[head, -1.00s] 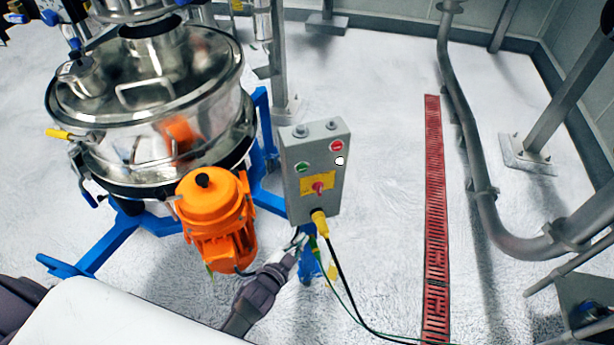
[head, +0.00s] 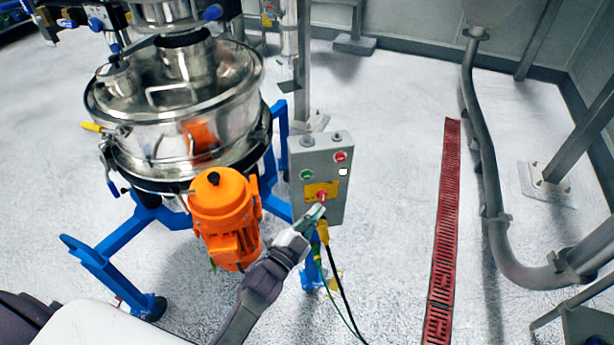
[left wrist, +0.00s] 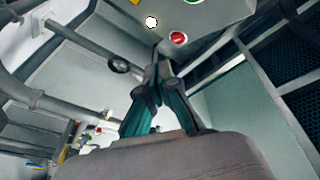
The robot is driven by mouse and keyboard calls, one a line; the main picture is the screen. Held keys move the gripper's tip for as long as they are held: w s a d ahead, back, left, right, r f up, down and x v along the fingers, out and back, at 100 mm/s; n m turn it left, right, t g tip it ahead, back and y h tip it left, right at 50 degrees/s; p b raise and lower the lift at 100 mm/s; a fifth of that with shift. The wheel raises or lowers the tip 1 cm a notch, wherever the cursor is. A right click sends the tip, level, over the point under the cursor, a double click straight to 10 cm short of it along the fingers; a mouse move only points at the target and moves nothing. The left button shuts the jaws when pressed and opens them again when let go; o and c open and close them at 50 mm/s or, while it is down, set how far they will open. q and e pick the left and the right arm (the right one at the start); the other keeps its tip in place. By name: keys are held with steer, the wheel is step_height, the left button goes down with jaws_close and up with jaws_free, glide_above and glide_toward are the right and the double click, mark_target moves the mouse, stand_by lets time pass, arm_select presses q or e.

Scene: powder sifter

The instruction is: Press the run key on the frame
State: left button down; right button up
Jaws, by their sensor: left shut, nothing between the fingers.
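The grey control box (head: 331,205) stands on the blue frame beside the orange motor. Its face has a green key (head: 307,174), a red key (head: 340,156), a white round spot (head: 343,172) and a red knob (head: 321,196) on a yellow plate. No lettering is readable, so I cannot tell which is the run key. My left gripper (head: 316,212) is shut and empty, its tips just below the knob in the head view; contact cannot be told. In the left wrist view the shut fingers (left wrist: 158,60) point toward the box, with the red key (left wrist: 178,38) close by. My right gripper is not in view.
The steel sifter (head: 180,120) and orange motor (head: 226,215) stand left of the box. Yellow-ended cables (head: 323,232) hang beneath the box near my wrist. A red floor grate (head: 444,235) and grey pipe (head: 490,180) lie to the right, with clear floor between.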

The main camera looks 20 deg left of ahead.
mark_target(307, 175)
arm_select(q)
steer(key=shift+w+a+b, duration=0.4)
steer(key=shift+w+a, duration=0.3)
steer(key=shift+w, duration=0.55)
steer(key=shift+w+a+b, duration=0.45)
steer(key=shift+w+a, duration=0.3)
steer(key=shift+w, duration=0.5)
steer(key=shift+w+a+b, duration=0.4)
steer(key=shift+w+a, duration=0.3)
steer(key=shift+w, duration=0.55)
steer(key=shift+w, duration=0.1)
steer(key=shift+w+a, duration=0.2)
steer(key=shift+w, duration=0.1)
steer(key=shift+w+a+b, duration=0.25)
steer(key=shift+w+b, duration=0.1)
steer(key=shift+s+d+p, duration=0.35)
steer(key=shift+s+d, duration=0.1)
steer(key=shift+s, duration=0.3)
